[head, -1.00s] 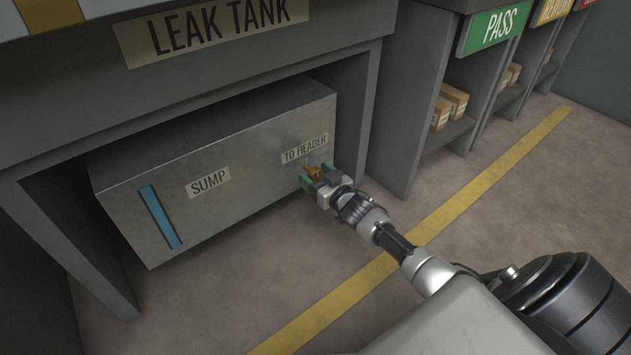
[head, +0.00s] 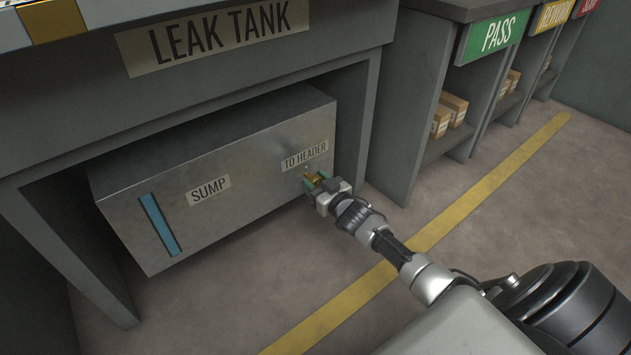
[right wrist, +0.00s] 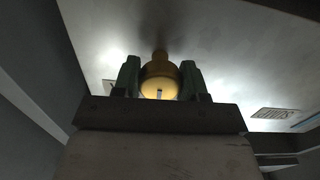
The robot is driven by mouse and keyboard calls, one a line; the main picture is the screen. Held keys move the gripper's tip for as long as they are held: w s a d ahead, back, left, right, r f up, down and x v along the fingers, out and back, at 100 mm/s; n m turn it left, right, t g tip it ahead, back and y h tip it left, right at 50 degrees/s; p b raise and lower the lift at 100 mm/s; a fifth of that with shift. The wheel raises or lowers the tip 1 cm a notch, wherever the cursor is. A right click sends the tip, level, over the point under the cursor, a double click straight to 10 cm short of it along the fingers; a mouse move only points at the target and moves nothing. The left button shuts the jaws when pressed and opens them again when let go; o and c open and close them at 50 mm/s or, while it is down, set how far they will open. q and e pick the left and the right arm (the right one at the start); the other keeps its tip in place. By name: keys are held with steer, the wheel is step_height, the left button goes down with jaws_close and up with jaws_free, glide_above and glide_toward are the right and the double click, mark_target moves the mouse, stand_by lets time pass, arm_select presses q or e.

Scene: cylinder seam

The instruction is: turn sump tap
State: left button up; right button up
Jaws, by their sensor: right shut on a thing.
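The sump (head: 240,160) is a grey metal box under the leak tank bench, with a "SUMP" label and a blue vertical strip on its front. A small brass tap (head: 313,178) sticks out of its front at the right, below the "TO HEADER" label (head: 305,155). My right gripper (head: 314,183) is shut on the tap. In the right wrist view its two green fingers (right wrist: 160,82) stand on either side of the round brass tap (right wrist: 158,70), which has a short pale mark on its face. The fingers partly hide the tap in the head view. My left gripper is not in view.
The bench (head: 100,120) with a "LEAK TANK" sign frames the sump from above and both sides. Grey shelves (head: 410,110) with small boxes and a green "PASS" sign stand to the right. A yellow line (head: 430,240) crosses the open floor.

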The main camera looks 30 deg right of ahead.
steer(key=n+p, duration=0.2)
steer(key=n, duration=0.1)
steer(key=shift+r+n, duration=0.1)
steer(key=shift+n, duration=0.2)
steer(key=n, duration=0.2)
steer(key=shift+n+p, duration=0.4)
steer(key=n, duration=0.2)
steer(key=shift+n, duration=0.4)
steer(key=n, duration=0.3)
steer(key=shift+n, duration=2.6)
steer(key=o, duration=0.9)
